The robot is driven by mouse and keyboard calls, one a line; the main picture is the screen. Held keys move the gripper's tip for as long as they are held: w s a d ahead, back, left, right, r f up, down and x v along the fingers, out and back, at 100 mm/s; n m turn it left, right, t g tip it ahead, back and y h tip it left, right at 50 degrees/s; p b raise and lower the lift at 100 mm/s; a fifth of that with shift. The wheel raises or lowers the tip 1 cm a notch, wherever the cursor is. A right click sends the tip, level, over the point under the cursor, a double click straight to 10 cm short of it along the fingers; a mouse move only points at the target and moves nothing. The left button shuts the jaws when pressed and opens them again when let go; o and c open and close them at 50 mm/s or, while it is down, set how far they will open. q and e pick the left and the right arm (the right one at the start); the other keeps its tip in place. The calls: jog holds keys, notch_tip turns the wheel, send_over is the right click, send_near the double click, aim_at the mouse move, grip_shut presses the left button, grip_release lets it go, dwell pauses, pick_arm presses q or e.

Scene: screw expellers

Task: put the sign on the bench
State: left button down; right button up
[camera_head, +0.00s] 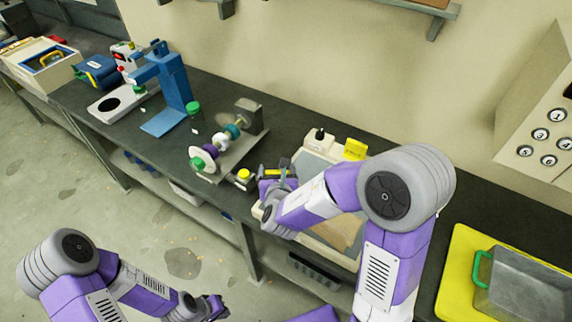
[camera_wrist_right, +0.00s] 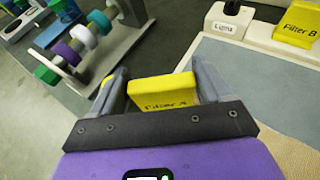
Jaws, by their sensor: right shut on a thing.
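A yellow sign marked "Filter A" (camera_wrist_right: 160,91) is between the two fingers of my right gripper (camera_wrist_right: 163,82) in the wrist view. In the head view my right gripper (camera_head: 277,177) is over the dark bench (camera_head: 310,136), at the left side of a pale tray, with a bit of the yellow sign (camera_head: 272,172) showing. The gripper is shut on the sign. Whether the sign touches the bench is hidden. My left gripper (camera_head: 213,307) is low at the bottom of the head view, away from the bench; its finger opening is unclear.
A yellow-topped piece (camera_head: 243,175) and a screw assembly (camera_head: 222,145) stand left of the gripper. A metal bin (camera_head: 525,292) is at right.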

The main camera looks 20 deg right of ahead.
jog(key=w+d+r+n+y+b, duration=0.2)
jog(key=w+b, duration=0.3)
jog(key=w, duration=1.1)
notch_tip(320, 180, down, 10)
jog(key=b, duration=0.3)
jog(key=shift+s+a+r+b, duration=0.1)
jog(key=shift+a+b, duration=0.05)
jog(key=shift+b, duration=0.2)
